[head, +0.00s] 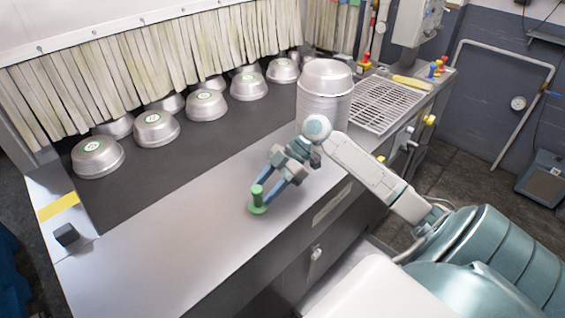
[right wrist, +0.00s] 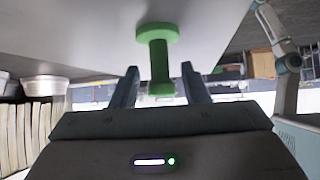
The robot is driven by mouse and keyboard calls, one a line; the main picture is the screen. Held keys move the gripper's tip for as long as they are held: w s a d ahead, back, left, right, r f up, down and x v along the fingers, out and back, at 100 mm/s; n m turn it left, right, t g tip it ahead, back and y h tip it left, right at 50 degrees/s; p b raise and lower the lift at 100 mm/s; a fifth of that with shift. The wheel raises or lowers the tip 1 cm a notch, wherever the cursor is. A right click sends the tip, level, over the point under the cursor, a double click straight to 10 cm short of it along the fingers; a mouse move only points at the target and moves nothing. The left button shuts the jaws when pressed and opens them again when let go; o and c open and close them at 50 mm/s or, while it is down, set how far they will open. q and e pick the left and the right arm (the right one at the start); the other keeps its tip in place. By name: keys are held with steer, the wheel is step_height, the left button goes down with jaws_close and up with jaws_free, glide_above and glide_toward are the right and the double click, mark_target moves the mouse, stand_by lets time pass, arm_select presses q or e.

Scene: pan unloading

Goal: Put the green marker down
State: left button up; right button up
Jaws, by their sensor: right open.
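The green marker (head: 258,199) stands upright on its round base on the metal counter (head: 180,245), near the counter's front edge. My right gripper (head: 271,193) reaches down to it from the right, with its two blue fingers at the marker. In the right wrist view the marker (right wrist: 158,60) shows between the two open fingers (right wrist: 158,80), with a gap on each side. My left gripper is not in view.
Several upturned metal pans with green labels (head: 207,105) sit on the dark belt (head: 180,150) before a strip curtain (head: 150,65). A stack of pans (head: 325,95) stands behind my right gripper, beside a wire rack (head: 380,103). The counter left of the marker is clear.

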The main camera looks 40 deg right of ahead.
steer(key=b+v, duration=0.2)
steer(key=v, duration=0.5)
steer(key=shift+d+r, duration=0.15)
steer(key=shift+d, duration=0.1)
